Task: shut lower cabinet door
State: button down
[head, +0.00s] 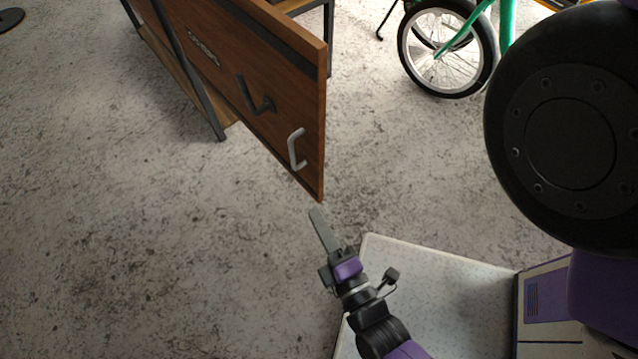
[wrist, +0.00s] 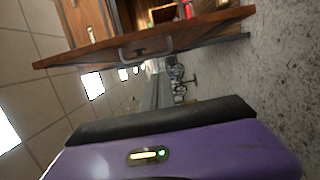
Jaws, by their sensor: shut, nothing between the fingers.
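The wooden cabinet door (head: 285,75) stands swung open in the head view, with its free edge toward me. A grey curved handle (head: 295,149) is on its face near that edge. In the wrist view the door (wrist: 205,27) crosses the top of the picture, and its handle (wrist: 146,48) shows at the middle. My gripper (head: 315,213) is shut and empty. In the head view it appears just below the door's lower corner, with a gap of floor between them in the picture.
A green cargo bike with a spoked wheel (head: 447,47) stands at the top right. A dark metal frame leg (head: 219,128) stands on the left of the door. Speckled floor (head: 130,230) is clear at lower left.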

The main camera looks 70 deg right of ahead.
aim_at(315, 176)
jog(key=shift+w+d, duration=0.6)
jog(key=shift+d, duration=1)
jog(key=shift+w+d, duration=0.65)
jog(key=shift+d, duration=1)
jog(key=shift+w+d, duration=0.6)
jog(key=shift+d, duration=1)
